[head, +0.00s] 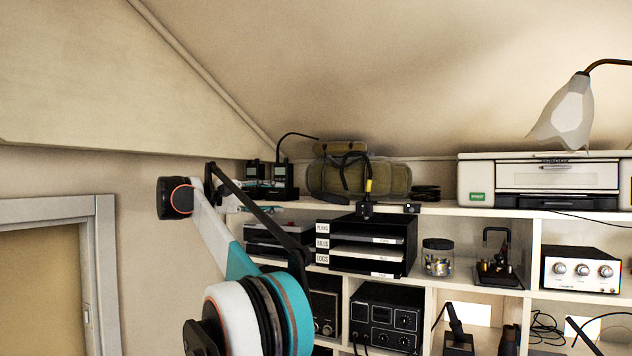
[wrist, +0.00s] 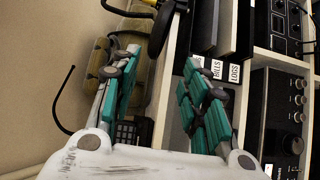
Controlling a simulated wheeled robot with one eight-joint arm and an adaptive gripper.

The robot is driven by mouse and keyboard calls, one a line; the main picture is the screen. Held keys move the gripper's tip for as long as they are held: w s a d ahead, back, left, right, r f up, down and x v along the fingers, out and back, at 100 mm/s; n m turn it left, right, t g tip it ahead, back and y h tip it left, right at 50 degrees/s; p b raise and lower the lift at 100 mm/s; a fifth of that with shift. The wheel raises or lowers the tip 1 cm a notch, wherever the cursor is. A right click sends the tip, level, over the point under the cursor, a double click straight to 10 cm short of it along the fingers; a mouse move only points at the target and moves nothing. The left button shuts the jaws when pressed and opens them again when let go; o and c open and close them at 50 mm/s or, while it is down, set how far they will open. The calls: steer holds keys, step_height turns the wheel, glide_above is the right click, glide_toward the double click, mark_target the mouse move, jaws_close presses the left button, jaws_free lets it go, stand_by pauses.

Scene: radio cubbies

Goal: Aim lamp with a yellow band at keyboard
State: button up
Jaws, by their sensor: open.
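The lamp with a yellow band (head: 368,187) is a thin black gooseneck lamp clamped to the edge of the upper shelf. Its neck arches up and over to the left, in front of an olive bag. In the wrist view a black curved piece (wrist: 167,28) at the top, beyond the fingertips, seems to be part of this lamp; its band is not clear there. My gripper (wrist: 160,62) is open and empty, its teal-padded fingers apart. In the head view it is left of the lamp and mostly hidden behind my arm. I cannot make out a keyboard.
The olive bag (head: 386,179) and handheld radios (head: 284,178) stand on the upper shelf (head: 450,211). Below are labelled trays (head: 362,247), a jar (head: 437,257) and a black radio (head: 385,319). A printer (head: 540,180) and a white lamp (head: 566,112) are at right.

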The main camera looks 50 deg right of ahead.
mark_target(318, 195)
steer(key=x, duration=0.4)
steer(key=p+x, duration=0.1)
steer(key=x, duration=0.4)
steer(key=p+x, duration=0.1)
steer(key=x, duration=0.3)
steer(key=shift+s+d+r, duration=0.3)
steer(key=shift+s, duration=0.05)
steer(key=shift+c, duration=0.2)
jaws_close()
